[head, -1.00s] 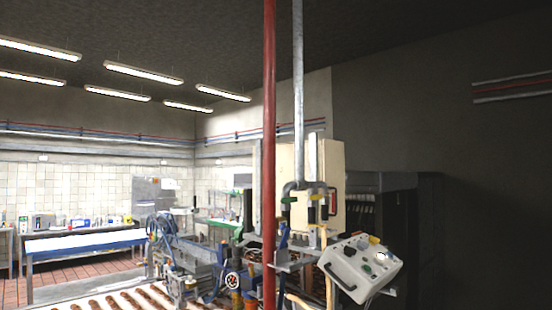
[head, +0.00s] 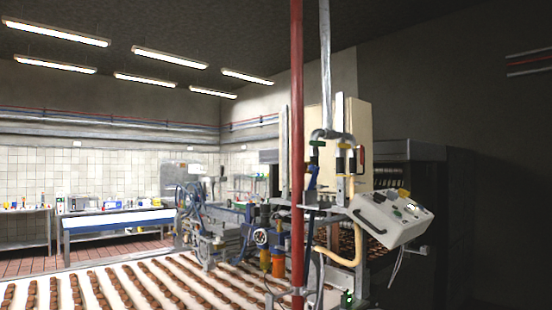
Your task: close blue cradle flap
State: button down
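No blue cradle flap can be made out for certain in the head view. A machine with blue and grey parts (head: 205,228) stands over a conveyor, and its small parts are too fine to tell apart at this distance. My gripper is not in view.
A white conveyor (head: 60,270) with rows of brown sandwich pieces fills the lower left. A red vertical pipe (head: 297,150) stands in front of the machine. A white control box (head: 390,219) is at the right. A blue-edged table (head: 118,222) stands at the back left.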

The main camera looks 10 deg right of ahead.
aim_at(316, 170)
jog(key=u, duration=1.55)
jog(key=k, duration=0.8)
jog(key=z, duration=1.6)
jog(key=i, duration=0.5)
jog(key=u, duration=0.05)
